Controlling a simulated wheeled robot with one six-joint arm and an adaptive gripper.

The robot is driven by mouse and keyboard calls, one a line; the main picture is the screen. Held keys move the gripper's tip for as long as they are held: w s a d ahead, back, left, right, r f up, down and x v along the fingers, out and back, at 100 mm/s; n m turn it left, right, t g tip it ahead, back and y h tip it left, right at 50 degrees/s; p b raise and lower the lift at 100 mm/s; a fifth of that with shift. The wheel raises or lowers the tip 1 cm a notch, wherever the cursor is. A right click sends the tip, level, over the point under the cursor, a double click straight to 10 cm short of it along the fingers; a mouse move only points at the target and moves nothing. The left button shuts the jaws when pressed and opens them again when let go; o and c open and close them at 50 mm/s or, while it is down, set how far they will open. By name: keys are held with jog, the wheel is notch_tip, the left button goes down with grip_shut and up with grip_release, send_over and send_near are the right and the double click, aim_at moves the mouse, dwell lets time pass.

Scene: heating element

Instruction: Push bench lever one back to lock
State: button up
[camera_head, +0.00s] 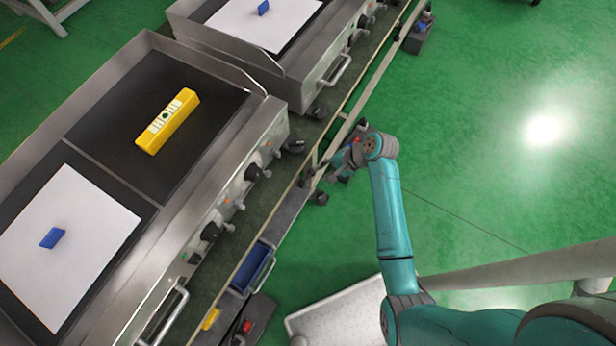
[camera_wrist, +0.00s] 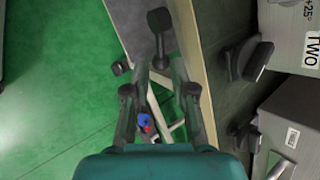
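A black-knobbed lever (camera_wrist: 160,24) stands near the top of the wrist view, by the pale bench edge. I cannot tell whether it is bench lever one. My gripper (camera_wrist: 160,68) is open, with its two dark fingers apart and nothing held between them. The lever's knob is beyond the fingertips, apart from them in the picture. In the head view my gripper (camera_head: 342,164) is beside the bench rail, on the aisle side, partly hidden by my wrist. Whether it touches the rail cannot be told.
Black control knobs (camera_wrist: 250,59) and a panel labelled TWO (camera_wrist: 312,48) are at the right in the wrist view. A griddle (camera_head: 100,105) with a yellow block (camera_head: 168,121) fills the left of the head view. Green floor (camera_head: 500,130) at right is clear.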

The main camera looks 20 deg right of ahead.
aim_at(307, 179)
jog(key=x, duration=0.9)
jog(key=shift+s, duration=0.1)
grip_shut()
